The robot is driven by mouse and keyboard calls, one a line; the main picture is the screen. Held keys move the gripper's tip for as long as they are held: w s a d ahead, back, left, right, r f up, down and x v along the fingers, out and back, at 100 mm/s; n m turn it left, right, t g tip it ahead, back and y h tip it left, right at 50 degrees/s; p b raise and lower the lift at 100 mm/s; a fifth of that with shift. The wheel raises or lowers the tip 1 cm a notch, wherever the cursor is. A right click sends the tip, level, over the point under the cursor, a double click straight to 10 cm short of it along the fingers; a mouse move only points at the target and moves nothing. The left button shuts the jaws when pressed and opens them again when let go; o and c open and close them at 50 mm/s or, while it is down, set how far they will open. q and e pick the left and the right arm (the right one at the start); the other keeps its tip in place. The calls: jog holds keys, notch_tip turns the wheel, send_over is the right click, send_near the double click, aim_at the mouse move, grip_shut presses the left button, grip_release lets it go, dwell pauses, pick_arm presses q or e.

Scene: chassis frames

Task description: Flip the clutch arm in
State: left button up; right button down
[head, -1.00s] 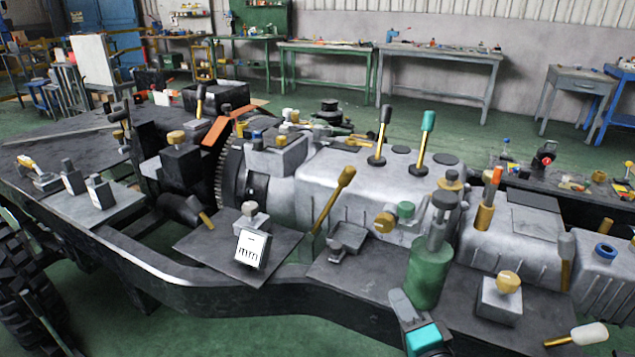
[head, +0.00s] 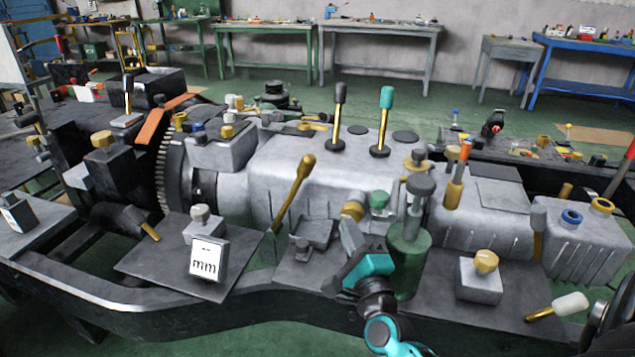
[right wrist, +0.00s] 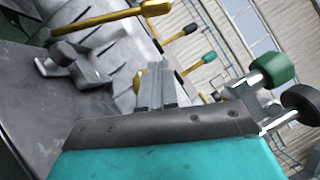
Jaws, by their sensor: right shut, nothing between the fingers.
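A long brass lever with a knobbed end (head: 293,192), which I take to be the clutch arm, stands at the near side of the grey gearbox housing (head: 335,185). It leans up to the right. In the right wrist view a yellow lever (right wrist: 112,19) crosses the upper left and looks like the same one. My right gripper (head: 348,232) is shut and empty, to the right of the lever and below its knob, apart from it. Its fingers (right wrist: 155,82) point toward the housing in the wrist view. My left gripper is not in view.
A green cylinder with a grey top (head: 408,262) stands close to the right of my right gripper. A small grey block (head: 302,250) lies to its left. A block marked "mm" (head: 206,258) sits on a plate further left. Black-knobbed (head: 338,115) and green-knobbed (head: 383,120) levers rise behind.

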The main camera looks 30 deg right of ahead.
pick_arm(q)
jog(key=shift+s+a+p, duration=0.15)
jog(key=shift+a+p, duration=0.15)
jog(key=shift+p, duration=0.2)
pick_arm(e)
jog(key=a+r+x, duration=0.1)
jog(key=a+x, duration=0.1)
jog(key=x, duration=1.1)
jog(key=shift+w+a, duration=0.25)
jog(key=shift+a, duration=0.05)
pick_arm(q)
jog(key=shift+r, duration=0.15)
